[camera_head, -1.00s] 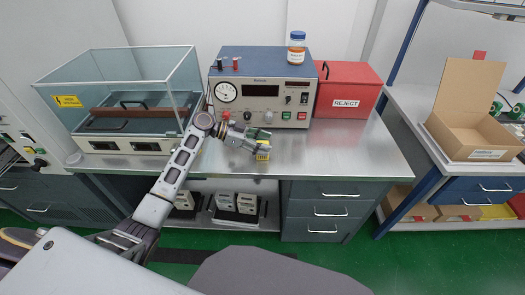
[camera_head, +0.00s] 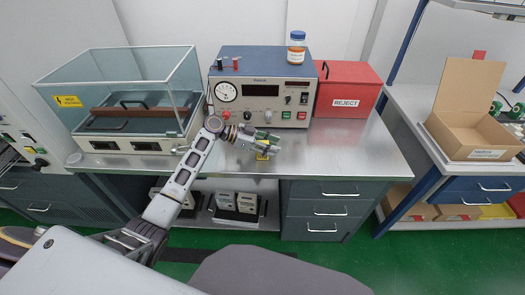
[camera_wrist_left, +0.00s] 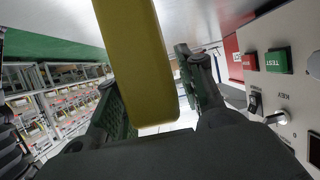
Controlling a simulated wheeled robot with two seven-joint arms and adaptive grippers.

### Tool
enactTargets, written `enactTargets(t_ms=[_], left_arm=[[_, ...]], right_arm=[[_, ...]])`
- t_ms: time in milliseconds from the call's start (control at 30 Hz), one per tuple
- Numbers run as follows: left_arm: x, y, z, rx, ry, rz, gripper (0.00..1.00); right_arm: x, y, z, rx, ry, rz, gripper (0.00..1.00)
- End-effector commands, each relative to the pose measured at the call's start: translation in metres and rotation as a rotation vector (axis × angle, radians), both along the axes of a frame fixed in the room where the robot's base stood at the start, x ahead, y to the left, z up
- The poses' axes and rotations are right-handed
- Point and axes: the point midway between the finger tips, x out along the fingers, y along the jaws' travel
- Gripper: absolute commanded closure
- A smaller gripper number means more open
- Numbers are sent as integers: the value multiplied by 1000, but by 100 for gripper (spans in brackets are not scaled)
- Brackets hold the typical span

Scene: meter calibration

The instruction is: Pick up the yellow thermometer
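The yellow thermometer (camera_head: 262,156) is on the steel bench in front of the meter, partly hidden by my left gripper. My left gripper (camera_head: 268,144) is open at the thermometer, low over the bench. In the left wrist view the yellow thermometer (camera_wrist_left: 140,65) fills the space between the two fingers of my left gripper (camera_wrist_left: 158,100). One finger is on each side of it; I cannot tell whether either touches. My right gripper is not in view.
The meter (camera_head: 262,88) stands behind my left gripper, with an orange-labelled bottle (camera_head: 297,48) on top. A red reject box (camera_head: 346,90) is to its right, a glass-walled case (camera_head: 130,100) to its left. The bench front right (camera_head: 350,155) is clear. An open carton (camera_head: 470,135) stands farther right.

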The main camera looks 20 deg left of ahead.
Motion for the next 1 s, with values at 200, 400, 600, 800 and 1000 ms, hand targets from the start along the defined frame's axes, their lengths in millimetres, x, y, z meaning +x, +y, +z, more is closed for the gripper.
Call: enactTargets(t_ms=[200,400,600,800,1000], left_arm=[[0,0,0,0,0,0,94],[0,0,0,0,0,0,100],[0,0,4,0,-1,0,100],[0,0,19,1,-2,-1,100],[0,0,48,2,-5,-1,100]], right_arm=[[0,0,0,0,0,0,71],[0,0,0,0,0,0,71],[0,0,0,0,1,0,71],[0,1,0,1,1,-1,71],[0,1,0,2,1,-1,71]])
